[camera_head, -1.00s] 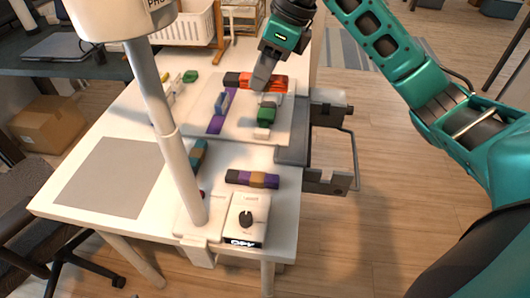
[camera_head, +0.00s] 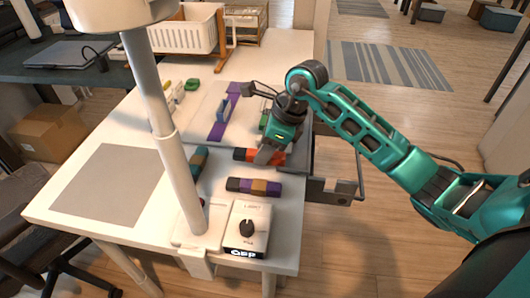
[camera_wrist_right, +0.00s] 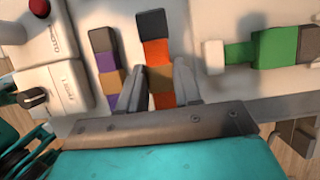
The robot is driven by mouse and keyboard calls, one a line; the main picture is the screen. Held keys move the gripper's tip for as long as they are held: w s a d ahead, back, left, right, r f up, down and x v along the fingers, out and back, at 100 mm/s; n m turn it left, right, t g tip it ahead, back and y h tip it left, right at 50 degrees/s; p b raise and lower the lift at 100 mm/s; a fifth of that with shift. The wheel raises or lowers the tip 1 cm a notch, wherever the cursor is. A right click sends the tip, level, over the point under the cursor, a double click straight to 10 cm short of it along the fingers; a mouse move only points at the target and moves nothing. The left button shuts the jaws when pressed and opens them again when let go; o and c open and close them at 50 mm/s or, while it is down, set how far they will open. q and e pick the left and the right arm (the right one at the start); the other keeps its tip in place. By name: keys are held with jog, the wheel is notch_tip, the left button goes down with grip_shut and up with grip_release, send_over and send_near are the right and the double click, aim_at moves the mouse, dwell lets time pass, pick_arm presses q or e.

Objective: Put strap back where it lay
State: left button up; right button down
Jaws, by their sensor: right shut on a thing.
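A strap with orange segments and a dark end (camera_head: 250,155) is between the jaws of my right gripper (camera_head: 268,160). In the right wrist view the fingers (camera_wrist_right: 164,80) sit on either side of the strap, whose orange part (camera_wrist_right: 155,52) and dark end show beyond them. The strap is over the near part of the table, just behind a black, purple and brown strap (camera_head: 254,187), which also shows beside it in the right wrist view (camera_wrist_right: 107,65). I cannot tell whether the held strap touches the table. My left gripper is not in view.
A purple strap with a blue piece (camera_head: 218,120) lies on the pale board (camera_head: 205,105). A teal and brown strap (camera_head: 198,162) lies left of my gripper. A green strap (camera_wrist_right: 270,48) is close on the right. A white post (camera_head: 165,120) and a control box (camera_head: 247,228) stand nearby.

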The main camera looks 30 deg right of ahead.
jog(key=shift+f, duration=0.55)
jog(key=shift+f+b, duration=0.35)
jog(key=shift+f, duration=0.1)
jog(key=c, duration=0.8)
grip_release()
jog(key=shift+r, duration=0.1)
jog(key=shift+r, duration=0.15)
jog(key=p+v, duration=0.2)
jog(key=v, duration=1)
jog(key=shift+r, duration=0.2)
